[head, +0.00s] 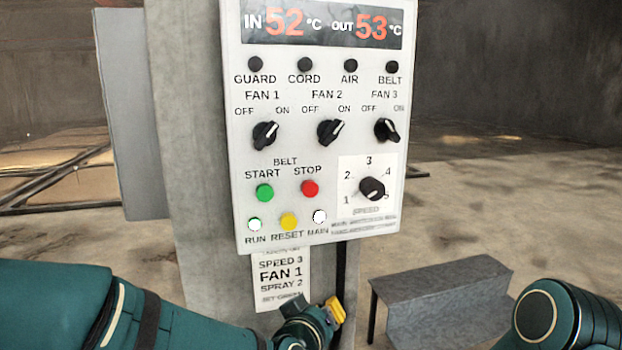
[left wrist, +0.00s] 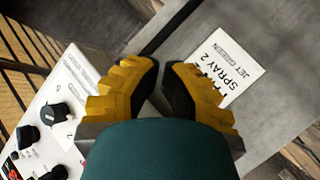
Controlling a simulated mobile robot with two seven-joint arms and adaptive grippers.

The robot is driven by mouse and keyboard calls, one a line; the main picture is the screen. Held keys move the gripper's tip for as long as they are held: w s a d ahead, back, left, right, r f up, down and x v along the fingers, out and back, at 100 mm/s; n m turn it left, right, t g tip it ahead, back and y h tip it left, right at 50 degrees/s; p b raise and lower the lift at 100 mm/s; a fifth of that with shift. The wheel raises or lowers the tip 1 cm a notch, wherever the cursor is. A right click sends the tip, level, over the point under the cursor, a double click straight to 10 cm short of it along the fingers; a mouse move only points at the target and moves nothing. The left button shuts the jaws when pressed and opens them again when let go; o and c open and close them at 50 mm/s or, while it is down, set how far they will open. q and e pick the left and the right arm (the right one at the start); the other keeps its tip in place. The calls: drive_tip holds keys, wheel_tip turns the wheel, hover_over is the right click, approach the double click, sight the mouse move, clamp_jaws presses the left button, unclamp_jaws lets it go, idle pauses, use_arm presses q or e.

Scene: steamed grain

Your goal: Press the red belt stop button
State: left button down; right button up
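The red belt stop button (head: 310,188) is on the white control panel (head: 240,215), under the word STOP and right of the green start button (head: 264,193). Nothing covers it in the head view. My left gripper (head: 334,308) is below the panel's lower edge, beside the paper label, and apart from the button. In the left wrist view its yellow fingers (left wrist: 161,68) have a narrow gap between them and nothing held. The panel is at the left of that view, and I cannot make out the red button there. My right arm shows at the lower right; its gripper is out of view.
The yellow reset button (head: 289,222) and two white lamps sit below the red button. Several black knobs, including the speed knob (head: 372,189), stick out from the panel. A paper label (head: 281,278) hangs below. A grey metal step (head: 445,290) stands on the floor to the right.

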sight(310, 188)
use_arm(q)
drive_tip(key=s+d+r+n+t+p, duration=0.1)
drive_tip(key=s+r+t, duration=0.1)
drive_tip(key=r, duration=0.9)
drive_tip(key=s+d+r+n+t+h+p, duration=0.1)
drive_tip(key=s+r+t, duration=0.1)
drive_tip(key=r, duration=0.9)
drive_tip(key=shift+s+d, duration=0.2)
drive_tip(key=shift+s, duration=0.5)
use_arm(e)
wheel_tip(310, 188, up, 3)
drive_tip(key=shift+f, duration=0.2)
use_arm(q)
drive_tip(key=shift+w, duration=0.15)
drive_tip(key=shift+w+a+b, duration=0.4)
drive_tip(key=shift+w+a, duration=0.05)
drive_tip(key=shift+w, duration=0.9)
drive_tip(key=shift+w+a+b, duration=0.4)
drive_tip(key=shift+w+a, duration=0.1)
drive_tip(key=shift+w, duration=0.85)
drive_tip(key=shift+w+a+b, duration=0.4)
drive_tip(key=shift+w+a, duration=0.05)
drive_tip(key=shift+w, duration=0.9)
use_arm(e)
drive_tip(key=shift+s+f, duration=0.2)
drive_tip(key=shift+f, duration=0.4)
drive_tip(key=shift+s+f, duration=0.15)
drive_tip(key=shift+f, duration=0.45)
